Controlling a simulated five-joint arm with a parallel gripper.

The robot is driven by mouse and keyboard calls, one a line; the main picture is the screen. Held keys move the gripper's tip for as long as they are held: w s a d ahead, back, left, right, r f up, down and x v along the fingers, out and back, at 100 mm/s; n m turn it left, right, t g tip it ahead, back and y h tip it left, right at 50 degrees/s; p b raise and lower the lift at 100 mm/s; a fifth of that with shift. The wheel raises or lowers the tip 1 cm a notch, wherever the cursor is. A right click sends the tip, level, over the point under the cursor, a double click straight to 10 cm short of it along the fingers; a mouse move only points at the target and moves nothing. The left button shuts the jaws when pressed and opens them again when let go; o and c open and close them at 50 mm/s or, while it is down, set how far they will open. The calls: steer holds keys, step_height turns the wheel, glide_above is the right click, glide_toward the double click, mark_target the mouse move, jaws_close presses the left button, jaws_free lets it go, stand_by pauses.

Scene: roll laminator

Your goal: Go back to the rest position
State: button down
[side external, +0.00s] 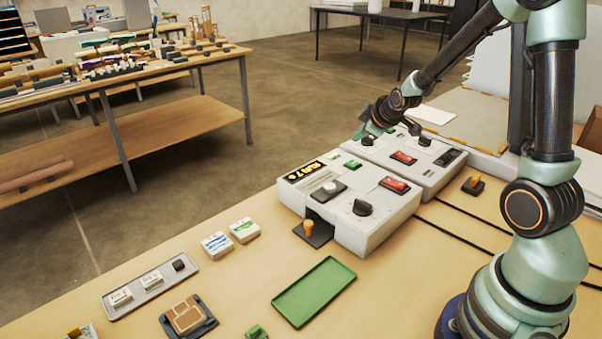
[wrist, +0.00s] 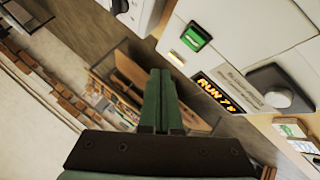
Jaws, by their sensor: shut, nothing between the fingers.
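My gripper (side external: 366,131) is over the far end of the rear white machine unit (side external: 425,172) in the side external view. In the wrist view my gripper (wrist: 162,88) shows two green fingers pressed together with nothing between them. The front white laminator unit (side external: 350,225) stands nearer, with a red rocker switch (side external: 394,184), a black knob (side external: 362,208) and a lit orange display (side external: 305,171). In the wrist view the display (wrist: 220,92) begins with "RUN", and a green button (wrist: 195,37) sits above it. Whether my fingers touch the rear unit is hard to tell.
A green tray (side external: 314,291), two small labelled boxes (side external: 231,236) and a grey tray (side external: 150,285) lie on the wooden table. An orange-topped lever (side external: 308,228) stands before the front unit. Another orange switch (side external: 473,184) is at right. A cluttered bench (side external: 200,110) stands behind.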

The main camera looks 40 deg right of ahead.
stand_by(0.4)
steer(key=s+a+r+m+g+y, duration=0.1)
steer(key=s+a+r+m, duration=0.1)
steer(key=s+a+r, duration=0.3)
steer(key=s+a+r+m+g+y, duration=0.1)
steer(key=s+a+r, duration=0.4)
steer(key=s+a, duration=0.6)
steer(key=a+m+y, duration=0.1)
steer(key=a+m, duration=0.1)
steer(key=a, duration=0.1)
steer(key=shift+s+a+g+y, duration=0.3)
steer(key=shift+s+a+g, duration=0.05)
steer(key=shift+s+g, duration=0.05)
